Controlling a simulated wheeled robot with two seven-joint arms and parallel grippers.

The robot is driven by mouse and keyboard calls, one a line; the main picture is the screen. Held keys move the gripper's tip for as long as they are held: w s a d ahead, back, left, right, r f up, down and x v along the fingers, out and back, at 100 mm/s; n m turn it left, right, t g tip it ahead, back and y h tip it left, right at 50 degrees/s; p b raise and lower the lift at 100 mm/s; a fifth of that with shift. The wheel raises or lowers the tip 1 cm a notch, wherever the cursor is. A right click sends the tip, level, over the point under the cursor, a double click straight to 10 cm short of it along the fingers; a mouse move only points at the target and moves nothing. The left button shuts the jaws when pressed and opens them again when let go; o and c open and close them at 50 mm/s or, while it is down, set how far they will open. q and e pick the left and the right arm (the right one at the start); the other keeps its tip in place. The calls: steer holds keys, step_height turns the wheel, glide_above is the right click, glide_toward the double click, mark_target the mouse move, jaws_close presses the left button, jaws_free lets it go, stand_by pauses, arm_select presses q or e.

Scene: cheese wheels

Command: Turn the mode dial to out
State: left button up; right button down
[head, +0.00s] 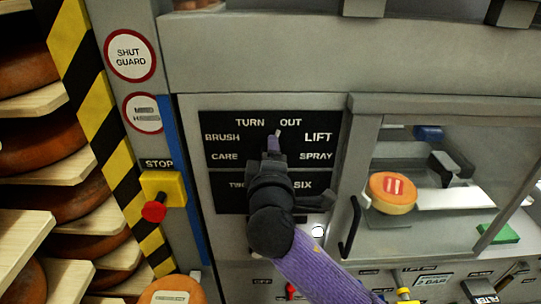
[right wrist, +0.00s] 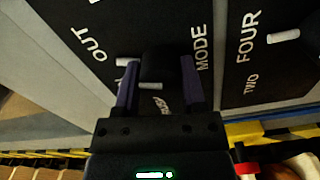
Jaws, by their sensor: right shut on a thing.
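A small white mark shows just above the gripper, between TURN and OUT and closer to OUT. The gripper hides most of the dial in the head view. My left gripper is out of sight.
A second black panel (head: 228,187) lies below, partly behind my arm. A yellow stop box (head: 166,184) with a red button is on the left. A clear-fronted chamber (head: 455,150) with an orange cheese wheel (head: 393,193) is on the right. Cheese shelves (head: 40,170) stand far left.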

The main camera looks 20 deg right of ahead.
steer(key=shift+f, duration=0.1)
stand_by(0.4)
steer(key=shift+c, duration=0.9)
jaws_free()
steer(key=shift+s, duration=0.1)
steer(key=b+v, duration=0.1)
steer(key=v, duration=0.8)
steer(key=shift+s+a, duration=0.15)
steer(key=shift+s, duration=0.25)
